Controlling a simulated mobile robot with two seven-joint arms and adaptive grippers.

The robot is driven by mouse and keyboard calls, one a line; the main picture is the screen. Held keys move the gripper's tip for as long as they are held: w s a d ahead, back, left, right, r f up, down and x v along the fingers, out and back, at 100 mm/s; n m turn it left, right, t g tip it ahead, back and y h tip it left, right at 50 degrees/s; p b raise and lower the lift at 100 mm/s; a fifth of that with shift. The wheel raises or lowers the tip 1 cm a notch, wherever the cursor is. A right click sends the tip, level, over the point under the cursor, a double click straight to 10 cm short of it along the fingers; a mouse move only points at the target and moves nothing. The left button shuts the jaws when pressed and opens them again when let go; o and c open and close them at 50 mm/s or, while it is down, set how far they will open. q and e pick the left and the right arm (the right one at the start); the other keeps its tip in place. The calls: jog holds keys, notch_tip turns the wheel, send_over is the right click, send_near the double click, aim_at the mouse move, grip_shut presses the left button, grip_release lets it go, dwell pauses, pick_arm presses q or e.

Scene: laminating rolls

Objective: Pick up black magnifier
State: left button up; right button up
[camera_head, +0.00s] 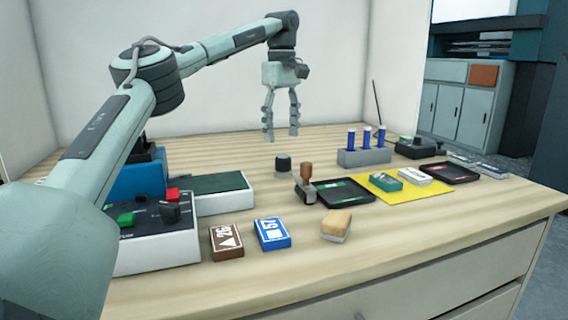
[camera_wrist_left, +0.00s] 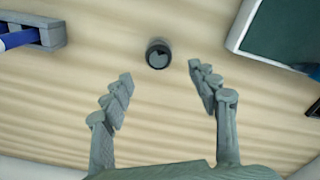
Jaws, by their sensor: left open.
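The black magnifier (camera_head: 283,164) is a small dark cylinder standing upright on the wooden table, near the middle of the head view. In the left wrist view it shows from above as a dark round rim with a grey face (camera_wrist_left: 158,54), beyond the fingertips and roughly centred between them. My left gripper (camera_head: 281,135) is open and empty, pointing down above the back of the table. It is apart from the magnifier; its open fingers also show in the left wrist view (camera_wrist_left: 160,74). My right gripper is not in view.
A wooden-handled stamp (camera_head: 306,186) and a black ink pad (camera_head: 344,192) stand close right of the magnifier. A green-topped box (camera_head: 219,184) lies to its left. A grey rack (camera_head: 364,157) with blue tubes stands back right. The table behind the magnifier is clear.

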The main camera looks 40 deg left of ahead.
aim_at(283, 156)
pick_arm(q)
notch_tip(283, 156, down, 7)
jog(key=shift+d+f+b, duration=0.15)
jog(key=shift+f+b, duration=0.05)
jog(key=shift+b, duration=0.1)
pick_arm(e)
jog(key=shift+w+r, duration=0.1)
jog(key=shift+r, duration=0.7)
pick_arm(q)
jog(key=c, duration=1.2)
jog(key=shift+r, duration=0.1)
jog(key=shift+c, duration=0.2)
